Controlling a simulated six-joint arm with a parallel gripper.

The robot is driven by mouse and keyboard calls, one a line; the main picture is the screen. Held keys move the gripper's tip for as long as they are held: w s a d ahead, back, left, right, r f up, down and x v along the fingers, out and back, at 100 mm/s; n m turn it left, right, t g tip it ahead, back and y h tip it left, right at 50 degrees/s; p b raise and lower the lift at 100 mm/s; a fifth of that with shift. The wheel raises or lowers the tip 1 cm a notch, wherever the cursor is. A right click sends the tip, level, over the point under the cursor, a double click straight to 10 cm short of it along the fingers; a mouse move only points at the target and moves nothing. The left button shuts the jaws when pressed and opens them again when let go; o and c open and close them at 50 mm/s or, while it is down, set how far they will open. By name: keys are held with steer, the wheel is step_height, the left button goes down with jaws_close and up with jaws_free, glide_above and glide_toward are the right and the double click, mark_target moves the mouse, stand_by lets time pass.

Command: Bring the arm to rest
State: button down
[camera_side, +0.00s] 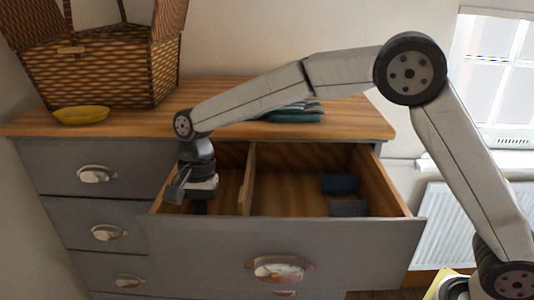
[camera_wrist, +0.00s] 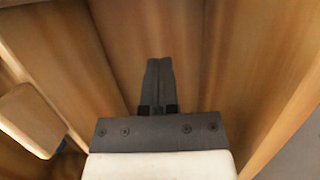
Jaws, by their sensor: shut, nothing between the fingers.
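My gripper (camera_side: 199,206) points down into the left compartment of the open top-right drawer (camera_side: 350,237), close to its front panel. In the wrist view my gripper (camera_wrist: 159,64) is shut, its two fingers together with nothing between them. Wooden drawer boards surround it in that view. My arm reaches over the drawer from the right. The fingertips are partly hidden behind the drawer front in the side view, so I cannot tell whether they touch the drawer floor.
A wooden divider (camera_side: 247,180) stands just right of my gripper. Dark blue (camera_side: 340,184) and grey (camera_side: 348,208) items lie in the right compartment. On the dresser top (camera_side: 222,95) are a wicker basket (camera_side: 100,78), a yellow dish (camera_side: 81,115) and folded teal cloth (camera_side: 297,112). A window and radiator (camera_side: 450,220) are right.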

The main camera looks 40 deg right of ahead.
steer(key=shift+w+d+r, duration=0.4)
steer(key=shift+r, duration=0.2)
steer(key=shift+w+d+r, duration=0.35)
steer(key=shift+r, duration=0.3)
steer(key=shift+w+d+r, duration=0.4)
steer(key=shift+r, duration=0.2)
steer(key=shift+f, duration=0.15)
steer(key=shift+x, duration=0.8)
steer(key=shift+s+a+f, duration=0.2)
steer(key=shift+f, duration=0.2)
steer(key=shift+s+a+f, duration=0.15)
steer(key=shift+f, duration=0.2)
steer(key=s+a, duration=0.3)
steer(key=a, duration=0.1)
steer(key=shift+s+f, duration=0.15)
steer(key=shift+s, duration=0.25)
steer(key=shift+s+a, duration=0.6)
steer(key=shift+s, duration=0.1)
steer(key=shift+w+d, duration=0.15)
